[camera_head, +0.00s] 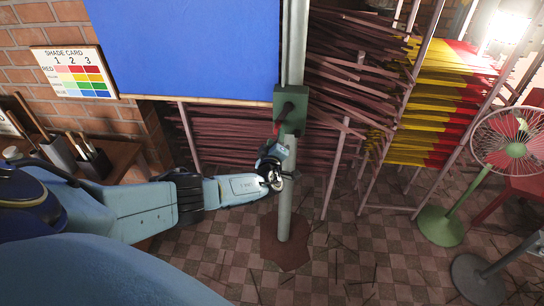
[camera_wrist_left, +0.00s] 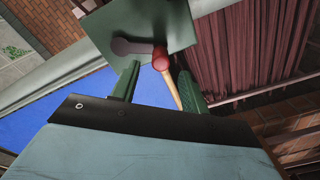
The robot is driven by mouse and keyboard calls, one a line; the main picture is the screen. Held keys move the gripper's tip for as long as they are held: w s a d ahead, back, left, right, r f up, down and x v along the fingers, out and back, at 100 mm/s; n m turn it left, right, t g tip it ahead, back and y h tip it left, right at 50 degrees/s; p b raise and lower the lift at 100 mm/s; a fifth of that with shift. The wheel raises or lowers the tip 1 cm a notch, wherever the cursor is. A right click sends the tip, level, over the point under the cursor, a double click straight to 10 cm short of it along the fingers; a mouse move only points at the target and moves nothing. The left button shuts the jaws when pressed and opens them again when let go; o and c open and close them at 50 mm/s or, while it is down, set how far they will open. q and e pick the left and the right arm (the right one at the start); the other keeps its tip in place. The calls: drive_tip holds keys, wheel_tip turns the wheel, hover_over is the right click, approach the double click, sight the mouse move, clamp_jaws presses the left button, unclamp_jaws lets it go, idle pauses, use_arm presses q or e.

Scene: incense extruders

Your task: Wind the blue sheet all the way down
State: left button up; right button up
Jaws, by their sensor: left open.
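The blue sheet (camera_head: 190,48) hangs at the top with a pale bar (camera_head: 200,100) along its lower edge. It also shows in the wrist view (camera_wrist_left: 85,92). A green winder box (camera_head: 283,97) is fixed to a grey post, with a dark crank arm on its face. In the wrist view the box (camera_wrist_left: 180,32) carries the crank arm (camera_wrist_left: 130,47), which ends in a red and pale handle (camera_wrist_left: 162,62). My left gripper (camera_head: 277,150) is open just below the box. Its fingers (camera_wrist_left: 157,82) stand on both sides of the handle, apart from it. My right gripper is out of view.
The grey post (camera_head: 285,200) stands on a rusty base plate. Racks of brown incense sticks (camera_head: 345,75) and yellow-red sheaves (camera_head: 435,100) stand behind. A pink fan (camera_head: 515,145) is at right. A shade card (camera_head: 75,72) hangs on the brick wall. Checkered floor lies below.

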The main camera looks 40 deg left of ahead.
use_arm(q)
drive_tip(key=p+v, duration=0.1)
drive_tip(key=v, duration=0.7)
idle(0.4)
drive_tip(key=shift+f, duration=0.1)
